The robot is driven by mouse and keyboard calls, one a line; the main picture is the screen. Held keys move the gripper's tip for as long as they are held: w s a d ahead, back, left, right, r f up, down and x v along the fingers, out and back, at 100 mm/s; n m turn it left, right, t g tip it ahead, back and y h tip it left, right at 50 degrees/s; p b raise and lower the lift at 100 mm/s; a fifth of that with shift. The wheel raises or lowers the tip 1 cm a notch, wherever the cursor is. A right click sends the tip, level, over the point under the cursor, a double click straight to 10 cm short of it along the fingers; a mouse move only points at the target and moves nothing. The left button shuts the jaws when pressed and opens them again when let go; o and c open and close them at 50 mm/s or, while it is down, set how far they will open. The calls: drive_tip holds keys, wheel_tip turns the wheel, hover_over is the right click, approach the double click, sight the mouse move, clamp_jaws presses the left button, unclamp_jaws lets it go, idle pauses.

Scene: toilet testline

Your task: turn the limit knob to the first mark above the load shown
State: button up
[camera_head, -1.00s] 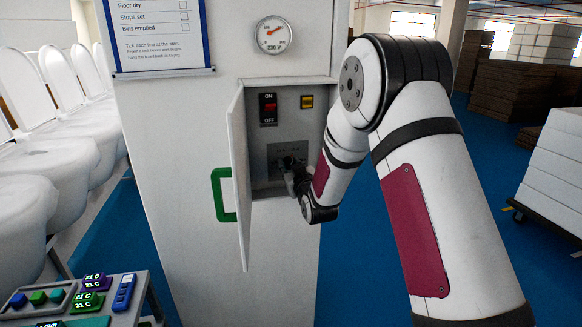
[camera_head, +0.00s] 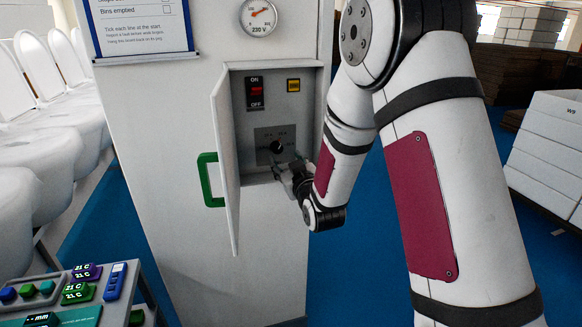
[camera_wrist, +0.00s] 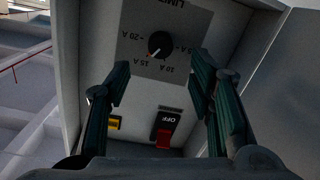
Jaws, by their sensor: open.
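The black limit knob (camera_head: 277,147) sits on a grey plate inside the open cabinet. In the wrist view the knob (camera_wrist: 160,44) shows upside down, its small orange pointer toward the 15 A mark (camera_wrist: 144,64). The 10 A (camera_wrist: 167,70) and 20 A (camera_wrist: 132,36) marks lie to either side; the remaining mark is partly hidden by a finger. My gripper (camera_head: 291,178) is in front of the plate, below and right of the knob in the head view. Its fingers (camera_wrist: 160,68) are spread, with nothing between them, apart from the knob.
The cabinet door (camera_head: 227,165) with its green handle (camera_head: 210,180) stands open on the left. A red ON/OFF switch (camera_head: 256,91) and a yellow indicator (camera_head: 293,85) sit above the knob. A round 230 V gauge (camera_head: 259,17) is above the cabinet. A console (camera_head: 60,298) is at lower left.

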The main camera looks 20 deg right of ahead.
drive_tip(key=s, duration=0.3)
drive_tip(key=shift+s+r, duration=0.1)
drive_tip(key=shift+s, duration=0.1)
